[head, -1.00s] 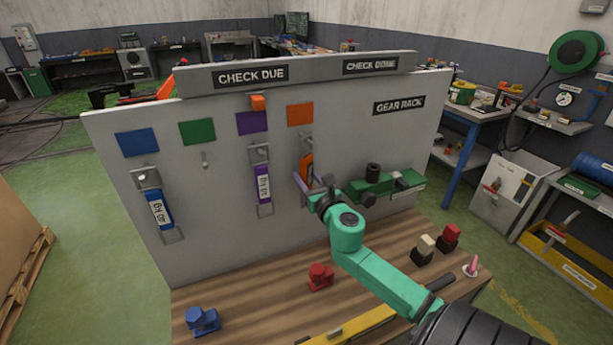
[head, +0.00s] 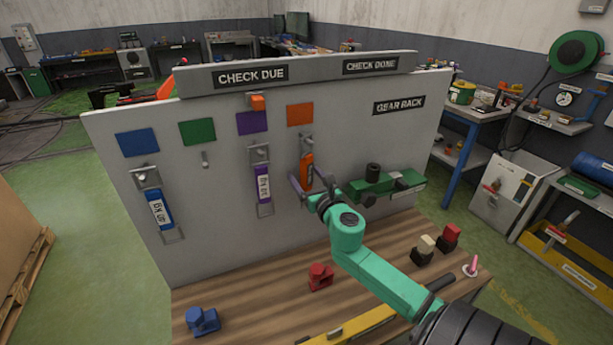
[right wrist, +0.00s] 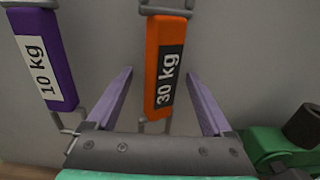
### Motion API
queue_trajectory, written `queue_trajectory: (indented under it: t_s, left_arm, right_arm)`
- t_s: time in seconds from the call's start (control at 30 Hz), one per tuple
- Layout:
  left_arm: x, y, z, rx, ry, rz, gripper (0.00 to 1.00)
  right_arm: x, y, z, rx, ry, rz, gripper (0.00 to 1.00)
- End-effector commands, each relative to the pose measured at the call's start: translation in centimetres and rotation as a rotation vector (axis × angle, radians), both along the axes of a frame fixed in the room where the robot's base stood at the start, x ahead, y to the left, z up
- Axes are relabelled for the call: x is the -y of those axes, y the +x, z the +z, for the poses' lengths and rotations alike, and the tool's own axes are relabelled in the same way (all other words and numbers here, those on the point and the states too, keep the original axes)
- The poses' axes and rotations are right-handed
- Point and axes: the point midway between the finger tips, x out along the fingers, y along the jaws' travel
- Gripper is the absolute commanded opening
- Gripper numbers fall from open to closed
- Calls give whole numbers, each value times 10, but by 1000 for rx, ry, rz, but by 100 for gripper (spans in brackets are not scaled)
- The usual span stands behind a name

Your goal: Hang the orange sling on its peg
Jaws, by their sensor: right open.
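The orange sling (head: 307,171) hangs on the grey board below the orange square (head: 300,115), with its upper metal link up at the peg (head: 305,143). In the right wrist view the orange sling (right wrist: 165,68) reads 30 kg and hangs upright. My right gripper (head: 311,182) is open around the sling's lower part. In the right wrist view its two purple fingers (right wrist: 160,88) stand apart on either side of the sling, with gaps to it. Whether the link is fully seated on the peg is too small to tell. My left gripper is not in view.
A purple sling (head: 263,187) hangs just left of the orange one, and a blue sling (head: 159,209) further left. A peg (head: 205,160) under the green square is bare. Red (head: 320,277) and blue (head: 202,321) blocks stand on the bench.

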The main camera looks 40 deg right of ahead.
Motion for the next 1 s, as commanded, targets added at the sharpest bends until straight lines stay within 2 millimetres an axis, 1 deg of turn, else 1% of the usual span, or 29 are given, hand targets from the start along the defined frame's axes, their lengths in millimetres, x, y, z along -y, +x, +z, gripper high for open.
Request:
queue_trajectory:
  t_s: [1.0]
  left_arm:
    - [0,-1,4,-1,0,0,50]
  right_arm:
    - [-15,-46,0,-1,1,0,85]
